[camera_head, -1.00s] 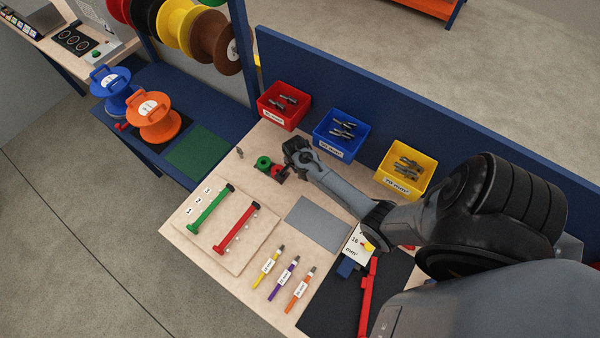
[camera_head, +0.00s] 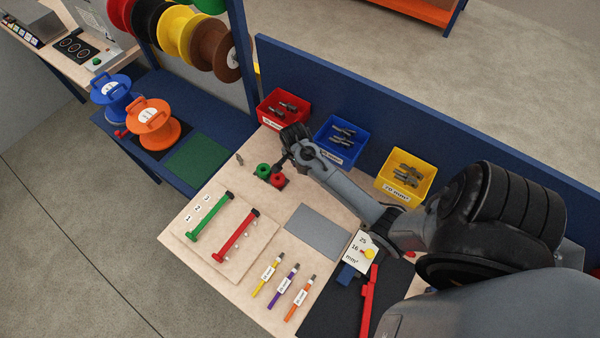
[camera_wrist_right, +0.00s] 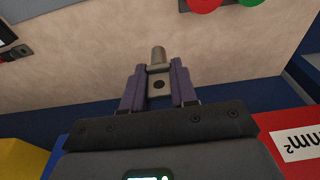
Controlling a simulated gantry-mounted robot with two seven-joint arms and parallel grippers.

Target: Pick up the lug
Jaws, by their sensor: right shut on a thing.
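My right gripper (camera_head: 284,157) is above the table near the red bin (camera_head: 270,116) and the blue bin (camera_head: 320,154). In the right wrist view, the gripper (camera_wrist_right: 158,84) is shut on a small grey metal lug (camera_wrist_right: 158,57), whose barrel end sticks out beyond the fingertips. The held lug is too small to make out in the head view. More grey lugs lie in the red bin, the blue bin and the yellow bin (camera_head: 421,171). My left gripper is not in view.
Green (camera_head: 262,170) and red (camera_head: 278,181) round pieces stand just below the gripper. A board with green (camera_head: 210,216) and red (camera_head: 236,236) bars and several coloured cable pieces lie nearer. A grey plate (camera_head: 318,231) lies bare. A blue panel (camera_head: 440,145) runs behind the bins.

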